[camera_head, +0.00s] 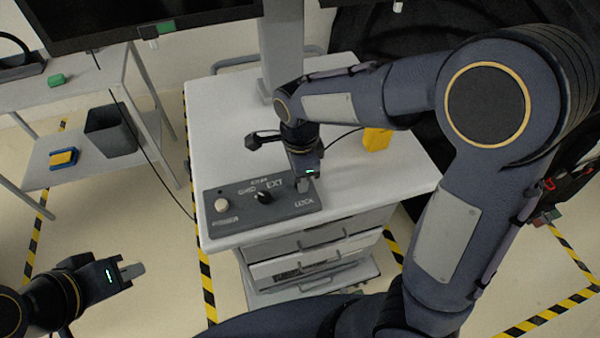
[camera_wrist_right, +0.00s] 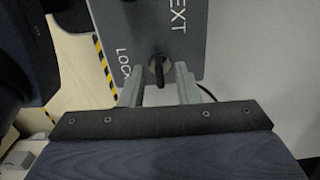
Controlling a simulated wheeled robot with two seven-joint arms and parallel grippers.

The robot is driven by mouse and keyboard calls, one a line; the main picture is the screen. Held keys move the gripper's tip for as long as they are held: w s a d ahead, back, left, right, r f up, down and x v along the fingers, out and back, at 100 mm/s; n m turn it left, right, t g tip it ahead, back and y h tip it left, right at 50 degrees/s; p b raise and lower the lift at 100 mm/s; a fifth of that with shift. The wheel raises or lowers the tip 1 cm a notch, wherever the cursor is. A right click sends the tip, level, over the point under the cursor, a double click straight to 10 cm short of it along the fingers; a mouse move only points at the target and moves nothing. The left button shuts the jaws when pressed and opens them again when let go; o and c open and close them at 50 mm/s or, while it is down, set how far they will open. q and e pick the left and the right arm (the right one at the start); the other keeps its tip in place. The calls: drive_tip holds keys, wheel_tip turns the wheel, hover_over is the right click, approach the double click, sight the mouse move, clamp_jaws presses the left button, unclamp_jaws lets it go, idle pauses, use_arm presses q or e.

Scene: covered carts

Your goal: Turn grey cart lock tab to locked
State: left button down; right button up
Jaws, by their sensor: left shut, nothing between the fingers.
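The grey cart (camera_head: 225,110) carries a dark grey control panel (camera_head: 240,217) on its top, with POWER, EXT and LOCK labels. The small black lock tab (camera_wrist_right: 157,71) shows beside the LOCK lettering in the right wrist view; its long side runs roughly up and down there. My right gripper (camera_head: 304,184) is over the panel's right end and hides the tab in the head view. Its fingers (camera_wrist_right: 161,76) stand open on either side of the tab, with gaps visible. My left gripper (camera_head: 133,271) is shut and empty, away from the cart at the lower left.
A pale knob (camera_head: 221,205) and a black knob (camera_head: 263,196) sit on the same panel. A yellow object (camera_head: 376,139) stands at the back right of the cart top. Drawers (camera_head: 305,240) are below. A side table (camera_head: 90,75) is at the left.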

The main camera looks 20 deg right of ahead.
drive_tip(key=shift+r, duration=0.15)
wheel_tip(320, 180, up, 8)
drive_tip(key=shift+f, duration=0.2)
idle(0.4)
